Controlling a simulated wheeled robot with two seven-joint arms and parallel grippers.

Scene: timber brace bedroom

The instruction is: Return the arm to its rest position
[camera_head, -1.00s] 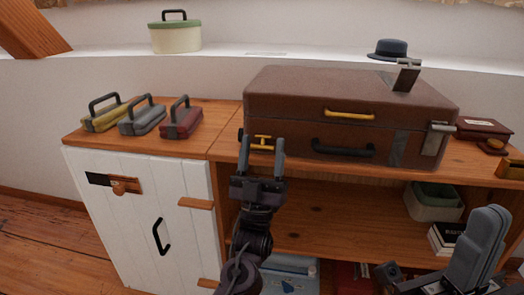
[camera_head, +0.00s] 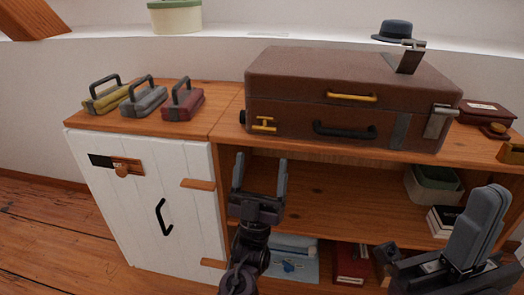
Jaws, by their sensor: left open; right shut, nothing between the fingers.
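My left gripper (camera_head: 260,178) is open and empty in the lower middle of the head view, in front of the shelf opening and below the suitcase's left front corner. It appears apart from the suitcase. My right gripper (camera_head: 478,230) is at the lower right, shut and empty, in front of the shelf's right part. The brown suitcase (camera_head: 290,85) lies closed on the cabinet top, with a black handle (camera_head: 345,131), a yellow upper handle (camera_head: 351,97) and a yellow latch (camera_head: 264,124) on its front. A metal latch (camera_head: 439,121) hangs at its right corner.
Yellow (camera_head: 104,97), grey (camera_head: 144,98) and red (camera_head: 183,101) handled boxes stand on the wooden top (camera_head: 215,97) at left. Below is a white cabinet door (camera_head: 150,205). Bins (camera_head: 432,187) and books (camera_head: 441,222) fill the shelf's right. A hat (camera_head: 396,30) sits on the ledge.

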